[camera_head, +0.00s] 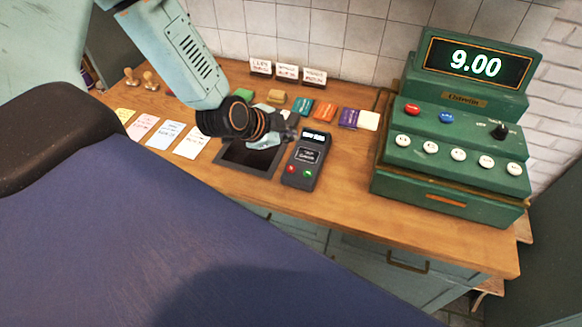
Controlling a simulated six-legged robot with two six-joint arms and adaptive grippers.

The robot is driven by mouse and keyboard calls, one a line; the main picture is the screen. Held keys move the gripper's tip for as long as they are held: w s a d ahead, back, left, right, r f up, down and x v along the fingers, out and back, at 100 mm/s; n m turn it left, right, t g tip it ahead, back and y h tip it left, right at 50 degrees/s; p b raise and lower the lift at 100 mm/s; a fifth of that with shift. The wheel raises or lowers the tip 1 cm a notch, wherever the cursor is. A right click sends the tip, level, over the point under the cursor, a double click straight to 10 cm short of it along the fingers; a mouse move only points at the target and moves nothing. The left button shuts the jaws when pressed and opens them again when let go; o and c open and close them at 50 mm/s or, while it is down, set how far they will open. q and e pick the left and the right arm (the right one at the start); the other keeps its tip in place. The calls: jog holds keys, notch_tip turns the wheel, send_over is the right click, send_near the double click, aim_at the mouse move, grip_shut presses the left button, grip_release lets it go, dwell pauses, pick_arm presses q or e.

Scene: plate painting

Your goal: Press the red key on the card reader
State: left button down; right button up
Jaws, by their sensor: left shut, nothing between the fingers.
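The card reader (303,161) is a dark grey handheld unit lying on the wooden counter. It has a small lit screen at its top, a label on its middle, a red key (291,169) at its lower left and a green key (307,173) at its lower right. My left gripper (284,131) is shut and empty. It shows just left of the reader's upper part, over a dark flat pad, and does not cover the keys. I cannot tell its exact height above the counter. My right gripper is not in view.
A green cash register (452,190) showing 9.00 stands to the right. A dark pad (233,157) lies left of the reader. Paper notes (168,133), wooden stamps (150,80), coloured blocks (325,113) and small signs (287,73) line the counter. Bare wood lies between reader and register.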

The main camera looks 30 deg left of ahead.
pick_arm(q)
jog(key=shift+w+f, duration=0.1)
jog(key=shift+f, duration=0.05)
jog(key=b, duration=0.7)
send_over(289, 170)
notch_tip(289, 170, down, 6)
jog(key=shift+f, duration=0.2)
notch_tip(289, 170, down, 2)
jog(key=shift+f+b, duration=0.1)
jog(key=shift+b, duration=0.75)
jog(key=shift+f, duration=0.1)
